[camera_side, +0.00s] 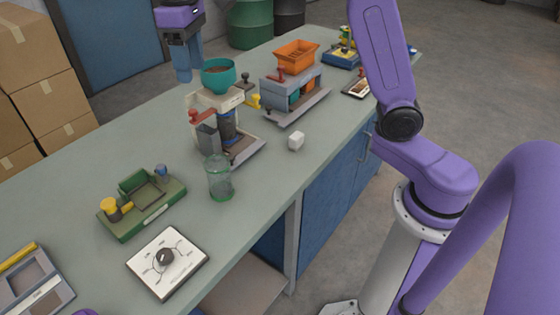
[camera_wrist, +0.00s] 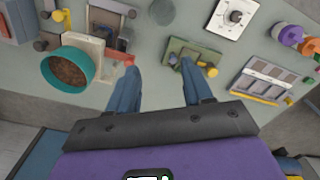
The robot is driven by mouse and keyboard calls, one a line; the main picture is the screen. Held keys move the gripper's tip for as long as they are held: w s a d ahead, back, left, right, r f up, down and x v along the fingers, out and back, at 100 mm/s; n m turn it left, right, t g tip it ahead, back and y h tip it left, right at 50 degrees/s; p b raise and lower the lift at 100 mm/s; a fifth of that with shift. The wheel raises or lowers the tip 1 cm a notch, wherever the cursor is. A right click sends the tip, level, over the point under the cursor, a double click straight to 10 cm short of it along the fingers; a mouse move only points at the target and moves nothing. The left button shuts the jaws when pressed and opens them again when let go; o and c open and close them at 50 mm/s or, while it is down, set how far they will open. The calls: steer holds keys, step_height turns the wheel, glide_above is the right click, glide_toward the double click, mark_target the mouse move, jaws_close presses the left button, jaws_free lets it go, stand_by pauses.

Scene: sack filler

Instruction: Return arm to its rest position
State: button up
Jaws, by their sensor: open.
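My gripper (camera_side: 184,76) hangs in the air at the upper left of the side view, above the far edge of the workbench and behind the sack filler's teal hopper. In the wrist view its two blue fingers (camera_wrist: 160,68) stand wide apart with nothing between them. The sack filler (camera_side: 228,125) has a cream frame and a red lever. Its teal hopper (camera_side: 218,76) holds brown grain; it also shows at the left of the wrist view (camera_wrist: 47,70). My purple arm reaches up out of the side view, so its middle part is hidden.
On the workbench (camera_side: 75,215) are a clear green jar (camera_side: 220,180), a white block (camera_side: 296,141), a green fixture (camera_side: 142,203), a dial panel (camera_side: 167,262) and a grey tray (camera_side: 35,285). An orange-hopper machine (camera_side: 295,85) stands farther back. Cardboard boxes (camera_side: 40,85) stand at left.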

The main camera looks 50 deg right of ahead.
steer(key=s+d+f+n, duration=0.2)
steer(key=s+d+f, duration=0.1)
steer(key=s, duration=0.7)
steer(key=s+d+f+n, duration=0.2)
steer(key=s+d+f, duration=0.2)
steer(key=s, duration=0.6)
steer(key=s+d+f+n, duration=0.3)
steer(key=s+f, duration=0.3)
steer(key=s, duration=0.4)
steer(key=shift+s+d+f, duration=0.35)
steer(key=shift+s+d, duration=0.05)
